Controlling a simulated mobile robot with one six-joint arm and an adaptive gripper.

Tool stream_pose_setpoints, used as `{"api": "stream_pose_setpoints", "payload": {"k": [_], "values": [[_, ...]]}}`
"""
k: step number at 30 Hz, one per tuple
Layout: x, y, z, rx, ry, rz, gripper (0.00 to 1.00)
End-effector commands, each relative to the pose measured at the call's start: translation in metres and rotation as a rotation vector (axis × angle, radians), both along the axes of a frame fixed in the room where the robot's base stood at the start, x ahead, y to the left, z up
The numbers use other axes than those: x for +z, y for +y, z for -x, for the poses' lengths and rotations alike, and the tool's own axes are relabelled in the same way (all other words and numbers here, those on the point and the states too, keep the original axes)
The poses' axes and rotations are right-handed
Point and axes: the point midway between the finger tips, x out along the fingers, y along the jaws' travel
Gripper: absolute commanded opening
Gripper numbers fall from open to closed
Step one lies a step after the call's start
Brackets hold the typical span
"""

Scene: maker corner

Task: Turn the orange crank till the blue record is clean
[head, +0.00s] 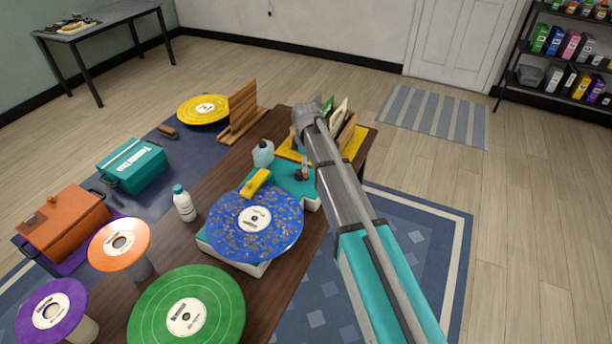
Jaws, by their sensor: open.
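The blue record (257,222) lies flat on the teal and white cleaning machine (296,184) on the wooden table. Brown-gold specks cover much of its blue surface, around a white label. A yellow bar (256,183) lies over its far edge. A small orange part (305,174), which looks like the crank, shows at the machine's right side, close beside my arm and partly hidden. My arm reaches in from the lower right. My gripper (308,112) is at its far end, near the record box, apart from the blue record. It is open; its fingertips are hard to make out.
A grey-blue bottle (263,154) and a white bottle (184,204) stand near the machine. Green (215,312), orange (118,252), purple (48,317) and yellow (202,113) records surround it. A teal case (136,167) and orange box (65,223) are left.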

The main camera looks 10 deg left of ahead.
Motion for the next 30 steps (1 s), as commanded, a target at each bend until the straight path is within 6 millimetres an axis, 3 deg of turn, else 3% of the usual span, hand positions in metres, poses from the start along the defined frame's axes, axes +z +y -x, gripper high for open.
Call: {"api": "stream_pose_setpoints", "payload": {"k": [12, 29, 30], "values": [[-0.032, 0.0, 0.0, 0.0, 0.0, 0.0, 0.61], [-0.037, 0.0, 0.0, 0.0, 0.0, 0.0, 0.61], [-0.037, 0.0, 0.0, 0.0, 0.0, 0.0, 0.54]]}}
